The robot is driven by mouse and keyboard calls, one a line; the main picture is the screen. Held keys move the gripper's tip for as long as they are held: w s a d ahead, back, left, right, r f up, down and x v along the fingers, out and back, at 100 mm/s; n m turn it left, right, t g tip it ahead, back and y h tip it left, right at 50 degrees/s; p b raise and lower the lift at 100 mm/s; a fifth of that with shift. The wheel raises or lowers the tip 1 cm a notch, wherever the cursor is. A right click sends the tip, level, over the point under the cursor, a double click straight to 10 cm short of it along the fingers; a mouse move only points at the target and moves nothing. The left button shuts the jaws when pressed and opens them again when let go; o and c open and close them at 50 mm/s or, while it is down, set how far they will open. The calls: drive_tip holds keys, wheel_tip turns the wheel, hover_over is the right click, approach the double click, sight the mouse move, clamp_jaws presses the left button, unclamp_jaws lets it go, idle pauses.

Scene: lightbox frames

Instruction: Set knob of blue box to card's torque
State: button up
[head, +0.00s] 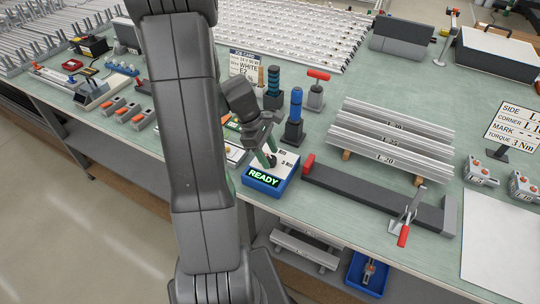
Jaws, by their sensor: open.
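The blue box (284,188) sits at the front edge of the green bench, with a white top and a lit green "READY" display. Its dark knob (270,161) is on the top face, partly hidden by my gripper. My gripper (266,158) is open, with its fingertips pointing down at the knob. I cannot tell whether they touch it. The white top has an "Nm" marking near the knob, but the pointer's setting is too small to read. The card (515,124) stands at the right and reads "TORQUE 3 Nm".
A blue-handled driver (296,108) stands in a dark holder just behind the box. A red-handled clamp (407,215) sits on a long dark fixture (365,190) to the right. Aluminium profiles (392,135) lie behind it.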

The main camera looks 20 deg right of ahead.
drive_tip(key=shift+d+f, duration=0.1)
drive_tip(key=shift+f, duration=0.35)
drive_tip(key=shift+s+d+f, duration=0.15)
drive_tip(key=shift+f, duration=0.15)
drive_tip(key=shift+c, duration=0.4)
drive_tip(key=c, duration=0.9)
